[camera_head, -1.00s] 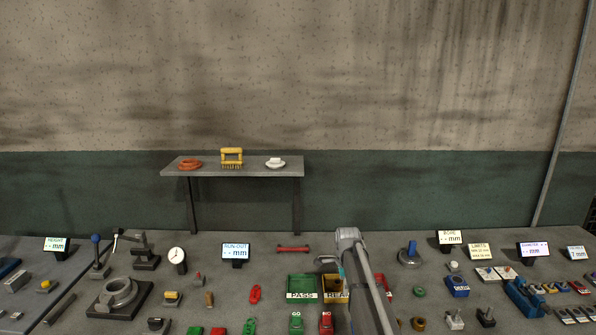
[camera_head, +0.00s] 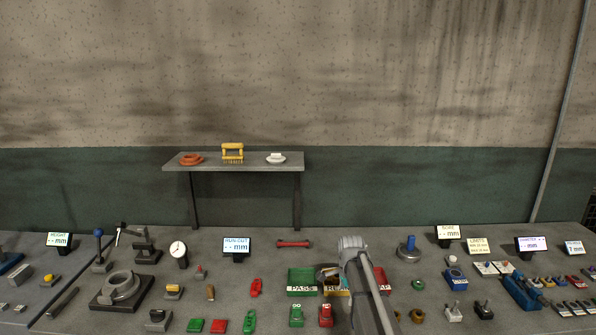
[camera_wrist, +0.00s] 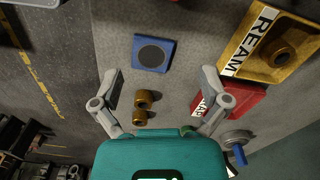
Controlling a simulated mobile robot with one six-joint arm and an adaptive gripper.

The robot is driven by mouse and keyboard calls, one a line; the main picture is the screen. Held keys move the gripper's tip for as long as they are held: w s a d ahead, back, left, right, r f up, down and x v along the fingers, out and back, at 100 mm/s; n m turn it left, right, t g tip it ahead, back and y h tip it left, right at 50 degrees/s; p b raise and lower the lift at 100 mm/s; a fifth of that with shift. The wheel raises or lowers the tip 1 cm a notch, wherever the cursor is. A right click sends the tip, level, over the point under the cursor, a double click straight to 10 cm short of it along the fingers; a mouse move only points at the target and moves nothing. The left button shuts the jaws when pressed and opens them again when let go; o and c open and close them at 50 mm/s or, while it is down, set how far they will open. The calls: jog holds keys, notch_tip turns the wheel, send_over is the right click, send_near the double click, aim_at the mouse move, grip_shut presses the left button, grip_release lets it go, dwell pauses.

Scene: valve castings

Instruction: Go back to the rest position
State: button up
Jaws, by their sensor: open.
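My gripper (camera_wrist: 163,86) is open in the wrist view, its two grey fingers spread wide with nothing held between them. In the head view my arm hangs over the bench at centre right, and I cannot make out the gripper clearly. The yellow REAM bin (camera_wrist: 247,46) is at the upper right of the wrist view, with a brass casting (camera_wrist: 281,52) in it. The red bin (camera_wrist: 248,105) is beside it, partly covered by the right finger.
A blue block with a dark round top (camera_wrist: 152,53) lies beyond the fingers. In the head view, the green PASS bin (camera_head: 302,275) is left of my arm. Gauges, displays and small parts crowd the bench. A shelf (camera_head: 235,166) stands at the back.

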jog(key=s+f+n+b, duration=0.3)
jog(key=s+n, duration=0.4)
jog(key=s, duration=0.5)
jog(key=s+d+f+n+b, duration=0.1)
jog(key=s+f+n+b, duration=0.2)
jog(key=s+n, duration=0.5)
jog(key=shift+s+f+b, duration=0.4)
jog(key=shift+s+f, duration=0.1)
jog(key=shift+s, duration=1.75)
jog(key=shift+d, duration=0.1)
